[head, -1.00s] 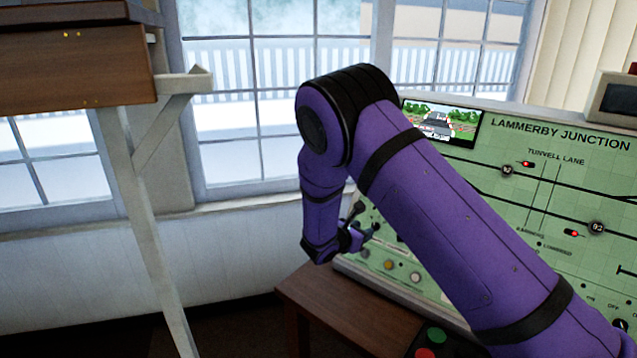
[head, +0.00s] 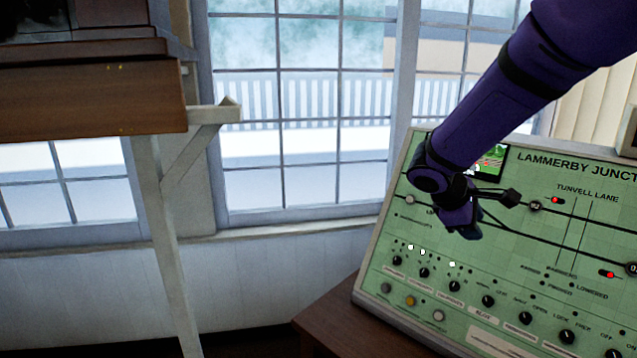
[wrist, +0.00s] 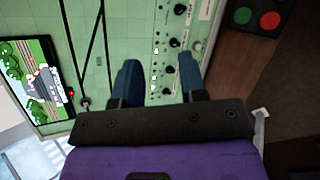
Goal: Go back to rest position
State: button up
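My purple arm comes in from the upper right in the head view. My gripper (head: 488,208) hangs in front of the green control panel (head: 420,225) and hides a small part of it. In the wrist view, my gripper (wrist: 160,78) has its two dark blue fingers spread apart with nothing between them. The panel (wrist: 140,25) lies beyond the fingers; I cannot tell the exact gap, but no contact shows.
The panel carries several black knobs (head: 488,301) and a small screen (head: 490,163). A dark wooden desk (head: 335,310) is under it. A wooden shelf (head: 90,95) on a white bracket (head: 165,245) stands at the left. Red and green buttons (wrist: 256,18) show in the wrist view.

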jog(key=s+r+m+t+y, duration=0.1)
jog(key=s+r+m+y, duration=0.1)
jog(key=s, duration=0.7)
jog(key=s+r+m+t+y, duration=0.1)
jog(key=s+r+m+y, duration=0.2)
jog(key=s, duration=0.6)
jog(key=s+a+r+m+y, duration=0.1)
jog(key=s+r+m+y, duration=0.2)
jog(key=s, duration=0.6)
jog(key=shift+s+r+m+t, duration=0.4)
jog(key=shift+r+m, duration=0.85)
jog(key=shift+m, duration=0.45)
jog(key=shift+w, duration=0.1)
